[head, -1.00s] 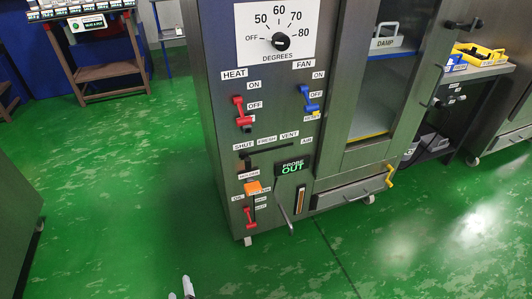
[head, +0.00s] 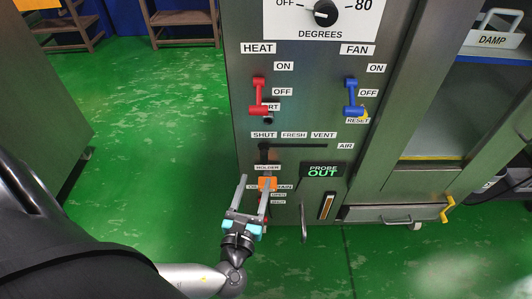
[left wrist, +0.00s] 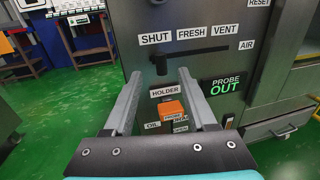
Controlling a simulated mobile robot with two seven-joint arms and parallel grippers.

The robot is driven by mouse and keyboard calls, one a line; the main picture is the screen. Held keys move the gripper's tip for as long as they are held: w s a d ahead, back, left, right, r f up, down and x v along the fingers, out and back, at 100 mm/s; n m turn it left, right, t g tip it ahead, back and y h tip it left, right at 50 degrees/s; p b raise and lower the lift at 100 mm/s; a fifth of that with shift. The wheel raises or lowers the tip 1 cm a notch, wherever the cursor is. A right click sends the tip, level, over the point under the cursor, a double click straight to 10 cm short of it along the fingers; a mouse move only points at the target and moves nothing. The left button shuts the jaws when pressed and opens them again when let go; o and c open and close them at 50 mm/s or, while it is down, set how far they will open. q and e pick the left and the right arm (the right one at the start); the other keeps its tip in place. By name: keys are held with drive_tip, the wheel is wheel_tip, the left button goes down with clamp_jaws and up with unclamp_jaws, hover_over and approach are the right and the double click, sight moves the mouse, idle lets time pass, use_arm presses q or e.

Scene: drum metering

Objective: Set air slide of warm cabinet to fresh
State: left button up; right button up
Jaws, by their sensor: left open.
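The warm cabinet's air slide (left wrist: 190,55) is a dark horizontal slot under the labels SHUT, FRESH and VENT, with AIR at its right end. Its black knob (left wrist: 161,63) stands at the left end, below SHUT. In the head view the slot (head: 300,146) shows as a dark line, with the knob (head: 263,152) at its left. My left gripper (head: 254,183) is open and empty in front of the cabinet, below the slide. In the left wrist view its fingers (left wrist: 158,78) point at the panel on both sides of the knob, apart from it. My right gripper is not in view.
An orange block (head: 267,184) sits at the holder just below the slide, close to my left fingers. A red HEAT lever (head: 259,95) and a blue FAN lever (head: 351,97) are above. The PROBE OUT display (head: 323,171) and a drawer (head: 392,213) are to the right.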

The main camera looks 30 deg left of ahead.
sight(263, 156)
use_arm(q)
drive_tip(key=b+x, duration=0.3)
drive_tip(key=x, duration=0.6)
drive_tip(key=shift+w+a+f, duration=0.1)
drive_tip(key=shift+w, duration=0.1)
drive_tip(key=shift+x, duration=0.8)
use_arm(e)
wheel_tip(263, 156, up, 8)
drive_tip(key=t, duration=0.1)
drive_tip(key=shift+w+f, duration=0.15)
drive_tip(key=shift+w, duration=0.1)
use_arm(q)
clamp_jaws()
